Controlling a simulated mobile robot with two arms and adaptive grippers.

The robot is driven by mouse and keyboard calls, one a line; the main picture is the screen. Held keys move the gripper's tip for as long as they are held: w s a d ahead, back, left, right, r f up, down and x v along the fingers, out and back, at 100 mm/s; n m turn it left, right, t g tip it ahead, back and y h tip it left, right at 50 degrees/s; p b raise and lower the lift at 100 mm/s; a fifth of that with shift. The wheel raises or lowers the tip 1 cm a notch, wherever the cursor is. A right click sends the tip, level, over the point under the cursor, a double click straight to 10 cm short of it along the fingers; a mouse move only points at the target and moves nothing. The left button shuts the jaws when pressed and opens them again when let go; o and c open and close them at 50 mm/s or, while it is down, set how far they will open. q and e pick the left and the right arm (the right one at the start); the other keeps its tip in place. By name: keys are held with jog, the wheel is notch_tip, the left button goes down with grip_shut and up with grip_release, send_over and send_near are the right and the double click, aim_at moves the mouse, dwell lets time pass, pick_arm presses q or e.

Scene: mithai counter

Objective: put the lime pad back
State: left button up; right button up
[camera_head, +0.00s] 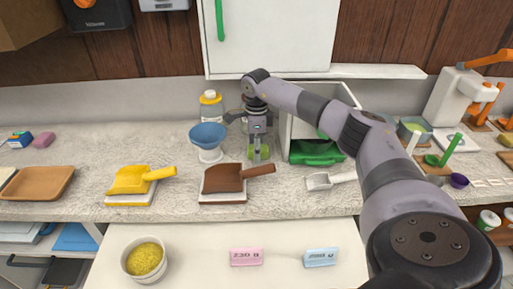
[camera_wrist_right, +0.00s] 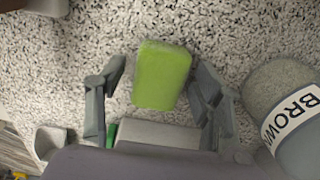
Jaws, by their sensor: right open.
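The lime pad (camera_wrist_right: 163,73) is a small rounded lime-green block on the speckled counter. In the right wrist view it lies between the two fingers of my right gripper (camera_wrist_right: 157,82), which are spread apart. A gap shows at its left side; the right finger is close to its right edge, and I cannot tell if they touch. In the head view my right gripper (camera_head: 258,152) points down at the back of the counter, with the lime pad (camera_head: 265,151) partly hidden at its fingertips. My left gripper is not in view.
A blue bowl (camera_head: 208,135) on a white stand and a yellow-lidded jar (camera_head: 211,108) stand left of the gripper. A green tray (camera_head: 317,152) and an open white box are on the right. Brown (camera_head: 223,178) and yellow scoops lie in front. A pink pad (camera_head: 43,140) lies far left.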

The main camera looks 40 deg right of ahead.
jog(key=shift+r, duration=0.1)
notch_tip(320, 180, up, 12)
jog(key=b, duration=0.1)
jog(key=shift+b, duration=0.35)
